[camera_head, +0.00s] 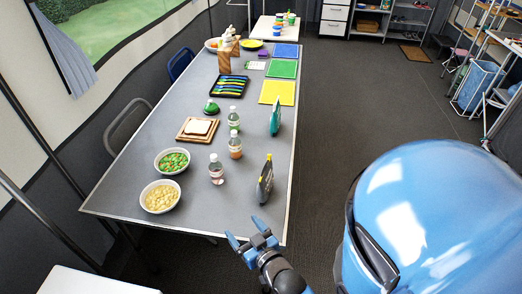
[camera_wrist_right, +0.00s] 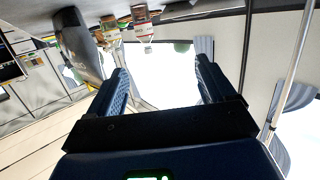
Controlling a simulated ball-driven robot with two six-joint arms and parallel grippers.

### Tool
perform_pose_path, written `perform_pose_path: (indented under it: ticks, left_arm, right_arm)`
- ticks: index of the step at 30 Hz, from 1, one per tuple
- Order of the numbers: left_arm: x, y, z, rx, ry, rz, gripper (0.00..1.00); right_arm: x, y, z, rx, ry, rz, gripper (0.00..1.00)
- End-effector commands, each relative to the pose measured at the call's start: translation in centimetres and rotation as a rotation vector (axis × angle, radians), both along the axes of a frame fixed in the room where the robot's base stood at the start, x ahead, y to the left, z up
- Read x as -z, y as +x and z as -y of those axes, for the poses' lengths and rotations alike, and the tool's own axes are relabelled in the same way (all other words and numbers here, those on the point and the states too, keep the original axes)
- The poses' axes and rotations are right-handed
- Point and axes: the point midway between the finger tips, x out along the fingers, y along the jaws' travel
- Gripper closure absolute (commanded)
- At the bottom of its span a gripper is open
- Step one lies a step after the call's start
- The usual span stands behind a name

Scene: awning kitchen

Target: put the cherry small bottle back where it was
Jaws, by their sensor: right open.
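The cherry small bottle appears to be the clear one with a pinkish-red label (camera_head: 216,170). It stands upright on the grey table near its front, beside the white bowls. My right gripper (camera_head: 246,238) is open and empty, near the table's front right corner and apart from the bottle. Its two fingers show apart in the wrist view (camera_wrist_right: 163,85). My left gripper is not in view.
An orange-labelled bottle (camera_head: 235,147) and a green one (camera_head: 233,118) stand behind. A dark upright object (camera_head: 265,182) stands between my right gripper and the bottles. Bowls of yellowish pieces (camera_head: 160,209) and green-red pieces (camera_head: 172,174) are left. The table's front right is clear.

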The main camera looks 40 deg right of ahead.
Motion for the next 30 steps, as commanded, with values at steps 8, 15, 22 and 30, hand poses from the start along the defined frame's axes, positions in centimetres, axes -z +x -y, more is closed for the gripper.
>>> perform_pose_path:
  ticks: [8,15,22,30]
  left_arm:
    - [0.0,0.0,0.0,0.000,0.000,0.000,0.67]
    - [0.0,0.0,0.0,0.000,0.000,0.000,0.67]
    - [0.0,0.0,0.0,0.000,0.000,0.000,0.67]
    - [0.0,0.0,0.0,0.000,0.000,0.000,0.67]
  right_arm:
    - [-4.3,-9.2,-2.9,-0.071,-0.007,0.121,0.17]
    - [-6.3,-11.7,-3.7,-0.105,-0.005,0.168,0.17]
    - [-6.5,-11.8,-3.7,-0.107,-0.004,0.171,0.17]
    - [-6.4,-11.8,-3.7,-0.106,-0.004,0.170,0.17]
